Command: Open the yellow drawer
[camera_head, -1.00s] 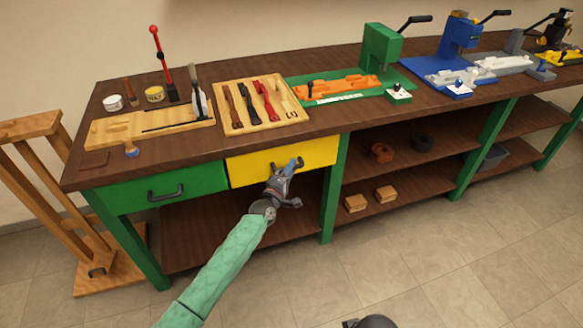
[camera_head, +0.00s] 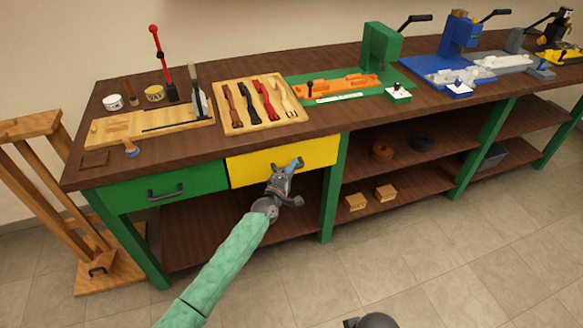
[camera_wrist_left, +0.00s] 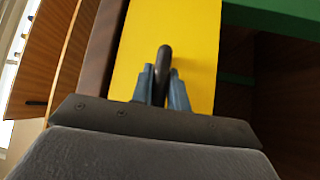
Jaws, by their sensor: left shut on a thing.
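The yellow drawer (camera_head: 255,165) is in the front of the workbench, right of a green drawer, and looks shut. Its dark handle (camera_wrist_left: 164,62) shows in the left wrist view between my left gripper's two blue-grey fingers. My left gripper (camera_head: 294,164) is at the drawer front, shut on this handle. In the left wrist view the fingers (camera_wrist_left: 162,88) lie on either side of the handle bar, with the yellow front (camera_wrist_left: 200,40) behind. In the head view the gripper hides most of the handle.
The green drawer (camera_head: 162,190) with a dark handle is to the left. A green bench leg (camera_head: 331,195) stands just right of the yellow drawer. Open shelves hold blocks and rings. Tools and presses stand on the bench top (camera_head: 225,70). The floor in front (camera_head: 440,270) is clear.

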